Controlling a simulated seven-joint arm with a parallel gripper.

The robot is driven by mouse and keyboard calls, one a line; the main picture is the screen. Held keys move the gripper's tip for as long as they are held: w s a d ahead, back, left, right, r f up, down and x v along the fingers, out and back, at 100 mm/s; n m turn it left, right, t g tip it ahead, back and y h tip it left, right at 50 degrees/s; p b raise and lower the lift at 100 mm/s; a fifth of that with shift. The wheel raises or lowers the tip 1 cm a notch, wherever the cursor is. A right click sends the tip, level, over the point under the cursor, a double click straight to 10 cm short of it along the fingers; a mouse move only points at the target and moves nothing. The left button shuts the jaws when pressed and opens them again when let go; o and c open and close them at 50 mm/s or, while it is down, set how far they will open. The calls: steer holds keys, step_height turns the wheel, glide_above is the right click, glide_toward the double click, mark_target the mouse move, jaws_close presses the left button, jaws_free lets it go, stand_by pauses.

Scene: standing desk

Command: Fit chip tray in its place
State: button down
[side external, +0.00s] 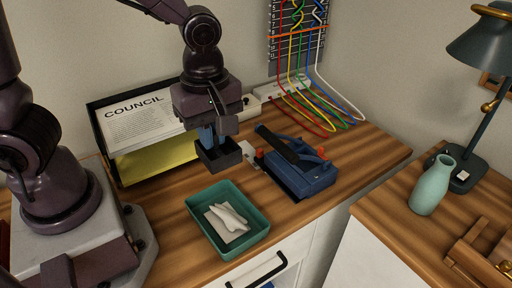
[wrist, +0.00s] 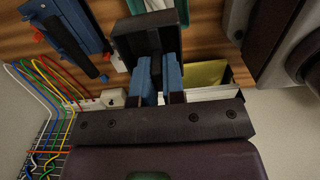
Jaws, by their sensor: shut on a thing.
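The chip tray appears to be the small dark open-topped box (side external: 218,157) under my gripper (side external: 212,140). It also shows in the wrist view (wrist: 150,20), beyond the blue fingertips (wrist: 159,75). My gripper is shut on it. It looks level and close above the desk, but I cannot tell the exact gap. The blue hole punch (side external: 308,180), with a black lever arm and red-orange parts, lies on the desk just right of the tray. In the wrist view the punch (wrist: 72,42) is at the upper left, apart from the tray. Its slot for the tray is not clearly visible.
A teal bin (side external: 256,237) holding white crumpled paper stands in front of the tray. A small white block (side external: 249,151) lies between tray and punch. A COUNCIL paper box (side external: 105,150) and a power strip (side external: 262,92) with coloured cables stand behind. The right desk edge is free.

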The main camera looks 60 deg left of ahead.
step_height(320, 180, up, 5)
steer(key=shift+w+r, duration=0.1)
steer(key=shift+w, duration=0.05)
steer(key=w+a+f, duration=0.1)
steer(key=w, duration=1.1)
steer(key=w+a+f, duration=0.1)
steer(key=w+a, duration=0.1)
steer(key=w, duration=1)
steer(key=shift+d+f, duration=0.15)
steer(key=shift+f, duration=10.15)
steer(key=c, duration=1.1)
jaws_free()
